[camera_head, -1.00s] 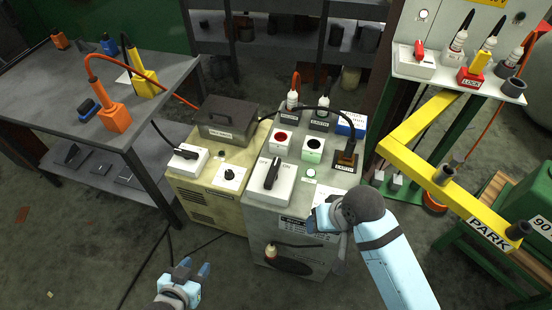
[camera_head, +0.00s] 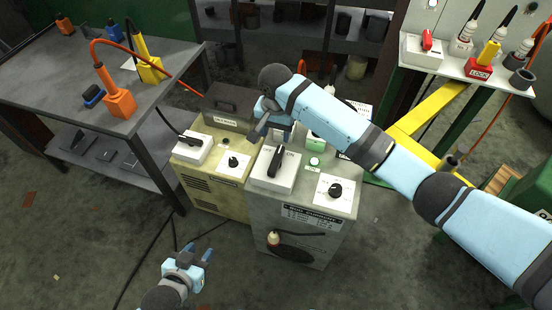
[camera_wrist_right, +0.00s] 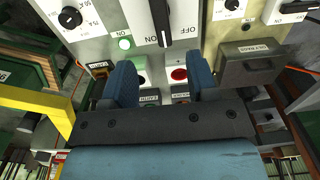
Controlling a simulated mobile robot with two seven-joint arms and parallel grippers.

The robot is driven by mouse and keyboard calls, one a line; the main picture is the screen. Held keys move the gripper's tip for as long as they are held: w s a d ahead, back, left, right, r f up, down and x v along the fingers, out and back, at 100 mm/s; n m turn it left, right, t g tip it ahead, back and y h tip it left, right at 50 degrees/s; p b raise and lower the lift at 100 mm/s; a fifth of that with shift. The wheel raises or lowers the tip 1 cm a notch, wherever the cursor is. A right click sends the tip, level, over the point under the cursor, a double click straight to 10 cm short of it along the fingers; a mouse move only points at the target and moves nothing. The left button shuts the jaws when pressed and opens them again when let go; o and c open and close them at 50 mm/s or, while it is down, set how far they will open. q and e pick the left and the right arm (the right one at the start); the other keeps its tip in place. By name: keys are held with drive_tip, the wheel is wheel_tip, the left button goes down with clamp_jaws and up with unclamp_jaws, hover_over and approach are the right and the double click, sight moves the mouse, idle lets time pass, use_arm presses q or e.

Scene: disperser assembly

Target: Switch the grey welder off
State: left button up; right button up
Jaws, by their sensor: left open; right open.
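The grey welder (camera_head: 319,216) stands in the middle of the head view. On its top is a white switch box (camera_head: 268,180) with a black lever (camera_head: 275,160) and ON and OFF labels. The lever also shows in the right wrist view (camera_wrist_right: 165,22), just beyond the fingertips. My left gripper (camera_head: 196,256) is open and empty, low in front of the beige welder.
The beige welder (camera_head: 210,190) with its own switch (camera_head: 192,148) stands close on the left. A dark table (camera_head: 60,90) with orange and yellow plugs is further left. A yellow bar (camera_head: 425,112) and a lock panel are at the right. My right arm hides the sockets behind.

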sight(276, 160)
wheel_tip(276, 160, down, 13)
drive_tip(key=shift+r, duration=0.1)
drive_tip(key=shift+c, duration=0.2)
drive_tip(key=c, duration=0.9)
